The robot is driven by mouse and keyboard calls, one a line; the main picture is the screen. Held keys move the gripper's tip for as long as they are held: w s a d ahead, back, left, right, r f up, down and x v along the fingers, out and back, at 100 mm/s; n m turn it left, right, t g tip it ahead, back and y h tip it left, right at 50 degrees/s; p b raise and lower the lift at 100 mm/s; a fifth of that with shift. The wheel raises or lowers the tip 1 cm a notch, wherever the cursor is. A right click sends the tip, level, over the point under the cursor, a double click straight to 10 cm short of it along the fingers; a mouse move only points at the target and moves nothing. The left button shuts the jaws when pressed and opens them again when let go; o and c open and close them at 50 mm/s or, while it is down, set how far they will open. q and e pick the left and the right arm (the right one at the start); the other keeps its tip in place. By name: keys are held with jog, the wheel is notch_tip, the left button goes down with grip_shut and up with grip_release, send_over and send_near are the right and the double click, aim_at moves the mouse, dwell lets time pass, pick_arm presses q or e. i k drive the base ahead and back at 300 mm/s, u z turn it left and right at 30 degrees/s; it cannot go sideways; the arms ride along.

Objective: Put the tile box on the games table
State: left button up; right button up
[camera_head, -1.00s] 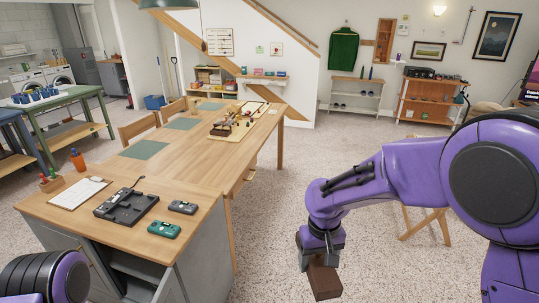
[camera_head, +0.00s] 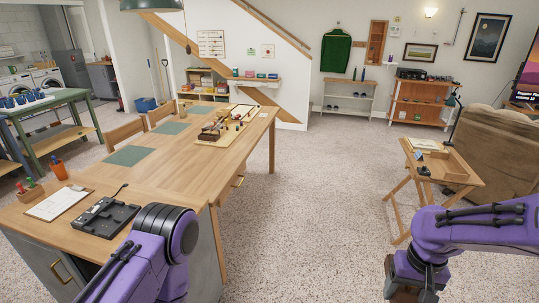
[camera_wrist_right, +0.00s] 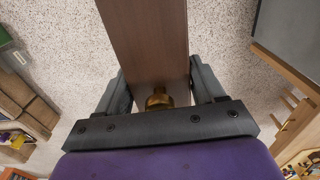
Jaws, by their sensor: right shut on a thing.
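My right gripper (camera_wrist_right: 161,88) is shut on a dark brown wooden box (camera_wrist_right: 145,40), which looks like the tile box, with a brass knob at the near end. In the head view the box (camera_head: 403,292) hangs low at the bottom right, over carpet and partly cut off. The long wooden table (camera_head: 180,168) with green mats and a tray of game pieces (camera_head: 228,130) stands left of it, apart from the box; I cannot tell for sure that this is the games table. My left arm shows at bottom left; its gripper is out of view.
A small folding wooden table (camera_head: 458,178) with a tray and small items stands at right, before a brown sofa (camera_head: 495,145). A clipboard (camera_head: 58,204) and a dark device (camera_head: 105,217) lie at the near left. Open carpet lies between the tables.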

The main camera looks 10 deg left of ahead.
aim_at(190, 165)
jog(key=i, duration=2.95)
jog(key=u, duration=1.3)
jog(key=i, duration=0.25)
jog(key=u, duration=1.7)
jog(key=i, duration=0.6)
jog(key=u, duration=0.1)
